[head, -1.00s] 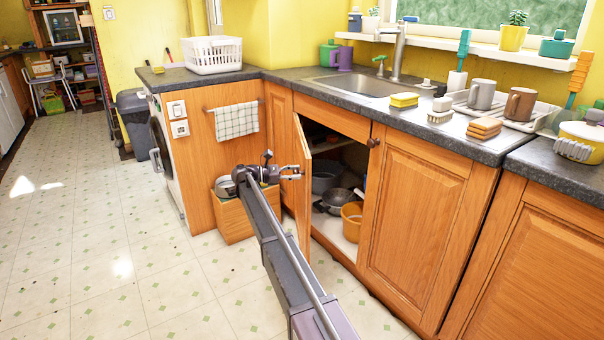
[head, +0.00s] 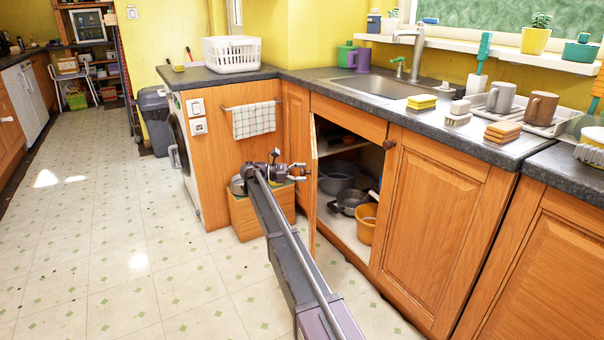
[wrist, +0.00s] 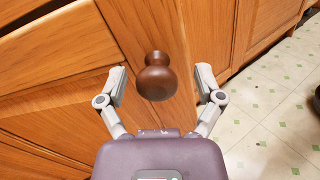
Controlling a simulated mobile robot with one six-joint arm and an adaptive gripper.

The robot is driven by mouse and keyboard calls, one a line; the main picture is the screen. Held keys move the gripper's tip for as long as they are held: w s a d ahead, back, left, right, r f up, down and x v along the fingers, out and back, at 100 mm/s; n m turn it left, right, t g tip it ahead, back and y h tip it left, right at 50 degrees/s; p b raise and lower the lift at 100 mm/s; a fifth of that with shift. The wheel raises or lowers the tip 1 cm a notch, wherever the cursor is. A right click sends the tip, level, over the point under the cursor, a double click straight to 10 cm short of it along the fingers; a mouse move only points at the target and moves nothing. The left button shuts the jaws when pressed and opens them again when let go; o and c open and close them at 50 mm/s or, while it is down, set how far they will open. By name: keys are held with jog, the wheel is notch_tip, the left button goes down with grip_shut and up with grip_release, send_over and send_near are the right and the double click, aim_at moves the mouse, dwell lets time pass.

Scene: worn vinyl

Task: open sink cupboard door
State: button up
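The sink cupboard door (head: 312,190) stands well open, hinged at its left, seen almost edge-on in the head view. Inside the open cupboard (head: 345,168) are pots and tubs. My gripper (head: 297,171) is at the outer side of this door, near its free edge. In the wrist view, my gripper (wrist: 161,84) is open, with a dark brown round knob (wrist: 157,77) between its two fingers. A gap shows on both sides of the knob, so neither finger appears to touch it.
A closed door (head: 435,230) with its own knob (head: 389,144) is right of the opening. A wooden box (head: 250,215) stands on the floor behind my gripper, below a hanging towel (head: 254,120). The vinyl floor (head: 110,250) to the left is clear.

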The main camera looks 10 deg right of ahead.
jog(key=shift+w, duration=0.15)
jog(key=v, duration=0.7)
jog(key=shift+a, duration=0.25)
dwell(0.3)
